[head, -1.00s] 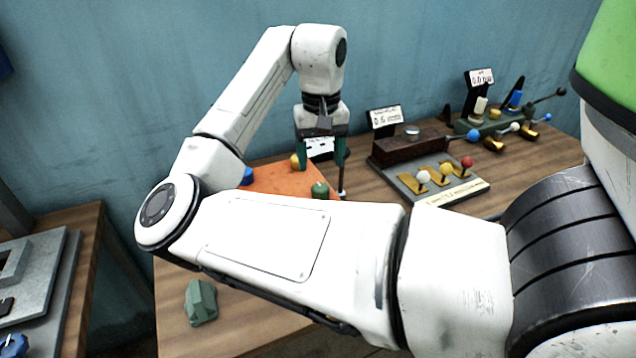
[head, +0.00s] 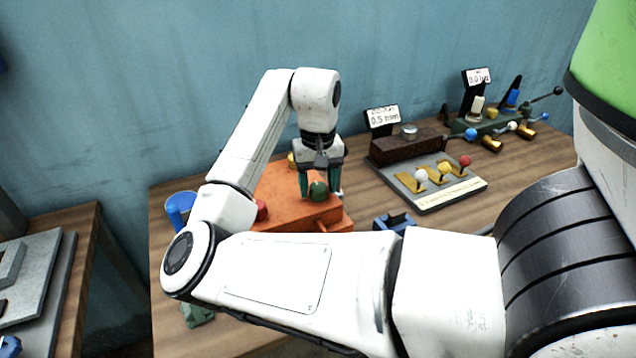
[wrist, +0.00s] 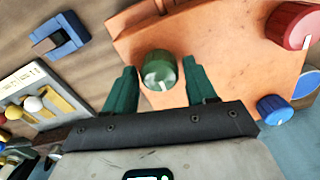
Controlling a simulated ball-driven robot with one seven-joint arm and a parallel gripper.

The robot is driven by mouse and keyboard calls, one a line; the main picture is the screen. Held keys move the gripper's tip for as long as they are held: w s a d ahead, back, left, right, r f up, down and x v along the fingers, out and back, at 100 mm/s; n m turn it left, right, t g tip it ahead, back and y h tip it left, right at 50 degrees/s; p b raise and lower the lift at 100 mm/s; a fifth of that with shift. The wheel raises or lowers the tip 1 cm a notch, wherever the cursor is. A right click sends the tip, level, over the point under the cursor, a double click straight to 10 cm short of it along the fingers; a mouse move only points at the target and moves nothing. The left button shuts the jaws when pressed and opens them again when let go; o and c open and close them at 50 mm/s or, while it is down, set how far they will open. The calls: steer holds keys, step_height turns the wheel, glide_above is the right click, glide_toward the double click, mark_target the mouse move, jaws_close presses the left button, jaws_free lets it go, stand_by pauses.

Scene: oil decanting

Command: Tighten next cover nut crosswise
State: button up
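The orange cover (head: 275,181) lies on the wooden table under my gripper. A green knob-like nut (head: 318,191) sits on it; in the wrist view the green nut (wrist: 159,70) has a pale pointer mark. My gripper (head: 318,188) is above the cover, pointing down. In the wrist view my gripper (wrist: 158,88) is open, with one green finger on each side of the green nut and gaps between. A red nut (head: 261,210) also shows as a red nut (wrist: 290,24) in the wrist view. A blue nut (wrist: 273,108) and a yellow nut (head: 291,160) are partly visible.
A blue cup-like container (head: 180,212) stands left of the cover, and a blue block (head: 394,222) lies right of it. A grey panel with coloured levers (head: 436,184) and a display reading 0.5 (head: 383,119) stand to the right. My forearm hides the front table.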

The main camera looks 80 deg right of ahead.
steer(key=c, duration=0.8)
steer(key=m+p, duration=0.3)
steer(key=m, duration=0.1)
steer(key=shift+r+m, duration=0.1)
steer(key=shift+m, duration=0.3)
steer(key=m+p, duration=0.1)
steer(key=m, duration=0.4)
steer(key=shift+m, duration=0.3)
steer(key=m, duration=0.3)
steer(key=shift+m, duration=0.3)
steer(key=m, duration=0.3)
steer(key=shift+m, duration=0.3)
steer(key=m, duration=0.6)
steer(key=shift+b, duration=0.35)
steer(key=shift+m, duration=0.3)
